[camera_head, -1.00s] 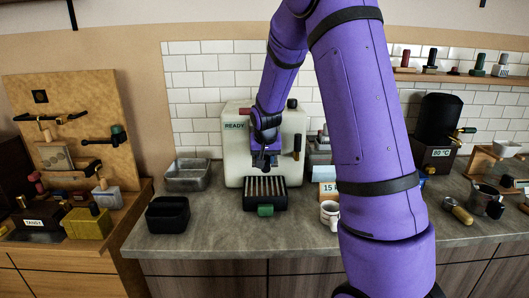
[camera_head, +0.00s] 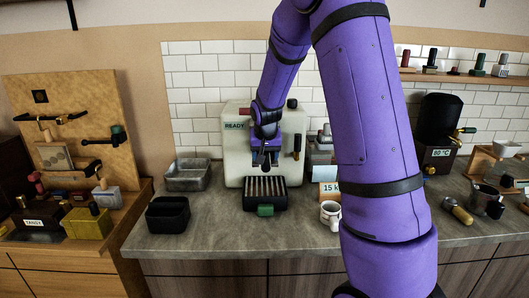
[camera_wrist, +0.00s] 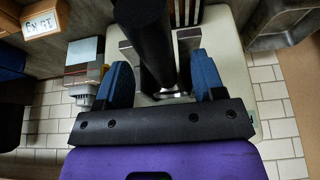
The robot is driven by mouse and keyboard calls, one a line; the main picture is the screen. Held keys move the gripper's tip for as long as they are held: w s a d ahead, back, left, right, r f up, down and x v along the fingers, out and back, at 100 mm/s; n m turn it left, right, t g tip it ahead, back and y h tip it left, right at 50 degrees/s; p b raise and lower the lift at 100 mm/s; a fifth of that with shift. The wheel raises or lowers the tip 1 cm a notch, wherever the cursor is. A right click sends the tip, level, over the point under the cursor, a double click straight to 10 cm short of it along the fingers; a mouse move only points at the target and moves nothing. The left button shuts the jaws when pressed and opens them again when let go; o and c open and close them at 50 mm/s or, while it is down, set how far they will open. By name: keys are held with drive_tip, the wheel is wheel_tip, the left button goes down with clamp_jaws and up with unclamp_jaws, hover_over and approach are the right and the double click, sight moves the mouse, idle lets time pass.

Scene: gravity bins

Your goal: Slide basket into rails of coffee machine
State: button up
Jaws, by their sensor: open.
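The coffee machine (camera_head: 237,150), a cream box with a READY label, stands against the tiled wall. My gripper (camera_head: 265,160) is in front of its face, above the slatted black tray (camera_head: 264,190) with a green handle. In the wrist view my gripper (camera_wrist: 162,78) is open, with blue fingers on either side of a thick black cylindrical handle (camera_wrist: 147,35). This looks like the basket's handle, but its body is hidden. Grey metal strips (camera_wrist: 188,42), perhaps the rails, show beside the handle against the machine's pale front.
A grey metal pan (camera_head: 187,177) and a black bin (camera_head: 167,215) stand to the left. A white mug (camera_head: 330,212) and a 15 k label block (camera_head: 328,189) are to the right. Counter before the tray is clear.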

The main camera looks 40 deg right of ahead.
drive_tip(key=v, duration=0.9)
drive_tip(key=shift+r, duration=0.1)
drive_tip(key=shift+s+a+r, duration=0.1)
drive_tip(key=shift+s+r, duration=0.05)
drive_tip(key=shift+r, duration=0.05)
drive_tip(key=s+a+r+n+y, duration=0.1)
drive_tip(key=s+a, duration=0.4)
drive_tip(key=s, duration=0.5)
drive_tip(key=s+a+r+n+t, duration=0.1)
drive_tip(key=s+a+r+n, duration=0.2)
drive_tip(key=s, duration=0.7)
drive_tip(key=s+a+r+n+y, duration=0.1)
drive_tip(key=s+a+r+n, duration=0.1)
drive_tip(key=s+a+r, duration=0.2)
drive_tip(key=s+a, duration=0.3)
drive_tip(key=s, duration=0.3)
drive_tip(key=shift+s+a+n+y, duration=0.2)
drive_tip(key=shift+a+n+y, duration=0.1)
drive_tip(key=shift+a+n, duration=0.1)
